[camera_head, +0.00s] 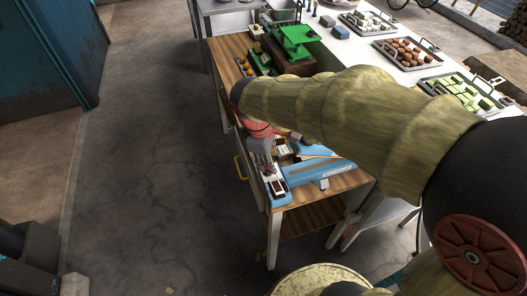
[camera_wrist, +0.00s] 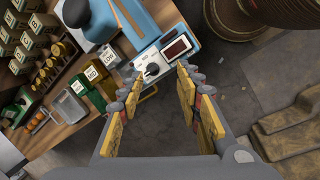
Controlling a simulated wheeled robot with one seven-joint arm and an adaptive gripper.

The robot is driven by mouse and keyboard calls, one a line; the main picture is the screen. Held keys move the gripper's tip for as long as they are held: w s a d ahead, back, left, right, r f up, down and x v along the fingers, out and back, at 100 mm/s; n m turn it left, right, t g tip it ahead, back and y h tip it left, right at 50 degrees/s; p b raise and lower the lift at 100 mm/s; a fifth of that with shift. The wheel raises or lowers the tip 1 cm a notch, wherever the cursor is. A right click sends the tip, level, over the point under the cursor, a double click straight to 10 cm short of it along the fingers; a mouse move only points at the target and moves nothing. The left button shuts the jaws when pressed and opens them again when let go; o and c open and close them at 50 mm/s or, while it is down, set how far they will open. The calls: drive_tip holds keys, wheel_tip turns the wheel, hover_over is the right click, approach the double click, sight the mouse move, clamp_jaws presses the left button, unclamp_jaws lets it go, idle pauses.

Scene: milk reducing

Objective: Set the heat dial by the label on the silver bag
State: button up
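The heat dial (camera_wrist: 152,70) is a dark round knob on the white control panel (camera_wrist: 146,58) of a blue appliance (camera_wrist: 198,15). A dark red display (camera_wrist: 176,47) sits beside it. The panel also shows in the head view (camera_head: 277,187). My gripper (camera_wrist: 160,74) is open and empty, its fingers on either side of the dial in the wrist view; I cannot tell whether they touch it. A silver-grey item (camera_wrist: 70,108), possibly the silver bag, lies at the left. Labelled green and gold packs stand beside it; one label (camera_wrist: 91,73) seems to read MID.
Several small jars (camera_wrist: 45,75) and labelled boxes crowd the wooden counter at the left of the wrist view. Green equipment (camera_head: 295,38) stands farther back. Trays of food (camera_head: 405,52) rest on the white table. Open floor (camera_head: 150,150) lies left of the counter.

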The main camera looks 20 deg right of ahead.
drive_tip(key=w+a+f+n+g+h+p, duration=0.2)
drive_tip(key=w+f+n+p, duration=0.2)
drive_tip(key=w+n+p, duration=0.15)
drive_tip(key=shift+n, duration=0.75)
drive_tip(key=x, duration=0.6)
drive_tip(key=w+a+b+x, duration=0.1)
drive_tip(key=x, duration=0.2)
drive_tip(key=shift+f, duration=0.15)
drive_tip(key=c, duration=0.8)
drive_tip(key=shift+c, duration=0.3)
